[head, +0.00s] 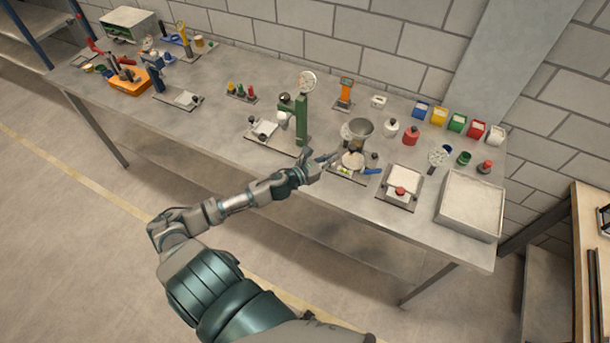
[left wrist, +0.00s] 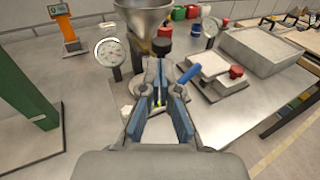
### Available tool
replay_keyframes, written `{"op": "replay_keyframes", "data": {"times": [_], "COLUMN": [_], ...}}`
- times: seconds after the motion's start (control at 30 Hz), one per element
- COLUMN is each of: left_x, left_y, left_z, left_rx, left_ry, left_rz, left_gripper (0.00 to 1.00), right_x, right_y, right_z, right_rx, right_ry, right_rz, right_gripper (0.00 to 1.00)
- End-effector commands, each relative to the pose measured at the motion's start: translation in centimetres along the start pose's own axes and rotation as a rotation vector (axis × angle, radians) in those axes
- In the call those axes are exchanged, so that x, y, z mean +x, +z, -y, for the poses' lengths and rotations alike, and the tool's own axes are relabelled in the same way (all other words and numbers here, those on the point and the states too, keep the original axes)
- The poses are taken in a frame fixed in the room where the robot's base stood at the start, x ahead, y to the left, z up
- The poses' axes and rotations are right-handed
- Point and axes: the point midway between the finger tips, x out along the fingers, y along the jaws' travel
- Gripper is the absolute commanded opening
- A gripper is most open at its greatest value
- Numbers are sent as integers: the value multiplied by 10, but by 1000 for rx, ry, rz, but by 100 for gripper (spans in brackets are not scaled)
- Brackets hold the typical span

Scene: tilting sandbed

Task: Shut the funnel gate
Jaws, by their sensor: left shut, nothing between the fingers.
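The grey metal funnel (head: 360,127) stands over a small base on the table, with a dark part under its cone. It also shows at the top of the left wrist view (left wrist: 144,14). A blue handle (head: 373,171) sticks out to the right, low beside the funnel; it also shows in the left wrist view (left wrist: 190,74). I cannot tell how far the gate is open. My left gripper (head: 331,157) is at the left, near side of the funnel base, its fingertips (left wrist: 159,72) shut and empty, apart from the blue handle. My right gripper is not in view.
A tray with a red knob (head: 400,190) and a large sand box (head: 471,203) stand right of the funnel. A green column (head: 302,120) stands to the left. Jars and coloured bins line the back. The table's front edge is clear.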

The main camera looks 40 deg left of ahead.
Motion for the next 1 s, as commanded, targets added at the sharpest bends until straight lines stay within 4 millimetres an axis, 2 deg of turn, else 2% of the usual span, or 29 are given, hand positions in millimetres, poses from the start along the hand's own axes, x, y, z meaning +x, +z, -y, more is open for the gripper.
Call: {"op": "replay_keyframes", "data": {"times": [0.07,0.17,0.5,0.7,0.83,1.0], "left_x": [-7,-17,-61,-85,-93,-97], "left_y": [-3,-4,-5,-3,-1,-1], "left_z": [0,-2,-1,1,2,1], "left_rx": [-2,-3,-4,-4,-1,-1], "left_ry": [-1,-2,-2,-1,-1,-2], "left_rz": [-3,-3,-4,-4,-2,-1], "left_gripper": [0,0,0,0,0,0], "right_x": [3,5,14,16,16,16], "right_y": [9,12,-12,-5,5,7], "right_z": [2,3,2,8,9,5], "right_rx": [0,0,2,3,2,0], "right_ry": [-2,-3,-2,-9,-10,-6], "right_rz": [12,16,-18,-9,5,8], "right_gripper": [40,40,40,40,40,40]}}
